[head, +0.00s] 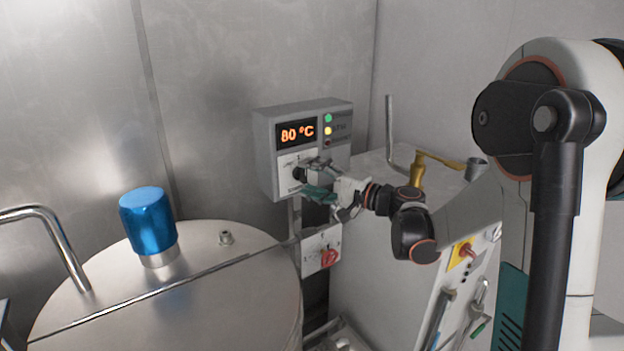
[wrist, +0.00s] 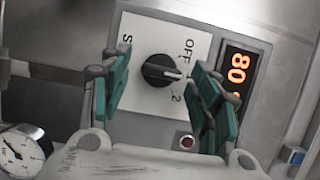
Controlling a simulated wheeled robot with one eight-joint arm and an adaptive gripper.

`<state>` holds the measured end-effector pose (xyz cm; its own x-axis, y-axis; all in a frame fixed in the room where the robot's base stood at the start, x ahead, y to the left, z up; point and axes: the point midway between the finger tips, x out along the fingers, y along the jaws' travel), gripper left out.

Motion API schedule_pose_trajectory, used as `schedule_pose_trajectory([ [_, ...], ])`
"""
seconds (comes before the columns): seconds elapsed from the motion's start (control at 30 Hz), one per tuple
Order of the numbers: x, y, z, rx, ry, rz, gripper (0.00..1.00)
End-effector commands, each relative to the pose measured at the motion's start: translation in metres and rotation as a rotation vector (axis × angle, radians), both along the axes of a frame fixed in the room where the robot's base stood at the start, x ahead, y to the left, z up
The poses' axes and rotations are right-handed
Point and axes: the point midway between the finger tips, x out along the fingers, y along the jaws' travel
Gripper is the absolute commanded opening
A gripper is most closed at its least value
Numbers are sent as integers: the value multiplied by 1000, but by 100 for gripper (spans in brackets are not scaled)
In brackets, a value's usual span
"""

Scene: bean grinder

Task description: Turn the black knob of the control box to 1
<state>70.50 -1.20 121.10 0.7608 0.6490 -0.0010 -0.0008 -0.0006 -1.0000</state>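The control box (head: 265,150) is a grey box on the metal wall, with an orange display reading 80 °C. Its black knob (wrist: 160,70) sits on a white plate marked OFF and 2 in the wrist view. The knob's white pointer line points right in that view, between OFF and 2; a finger partly covers the plate there. In the head view the knob (head: 299,174) is partly hidden by my gripper (head: 316,178). In the wrist view my gripper (wrist: 160,78) is open, its green-padded fingers on either side of the knob with visible gaps.
A red rotary switch (head: 329,258) sits on a plate below the box. A metal drum with a blue cap (head: 148,221) stands at left. A white cabinet with a brass-coloured fitting (head: 417,170) is at right. A round gauge (wrist: 20,150) shows in the wrist view.

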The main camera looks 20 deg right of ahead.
Motion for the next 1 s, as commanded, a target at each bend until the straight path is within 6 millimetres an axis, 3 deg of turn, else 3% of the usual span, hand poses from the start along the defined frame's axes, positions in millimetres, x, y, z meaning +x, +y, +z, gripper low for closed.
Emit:
schedule_pose_trajectory([
  [0.37,-7,-8,0,1,-1,-2,57],
  [0.8,-70,-61,0,0,0,-3,57],
  [1.0,-87,-75,0,0,0,-2,57],
])
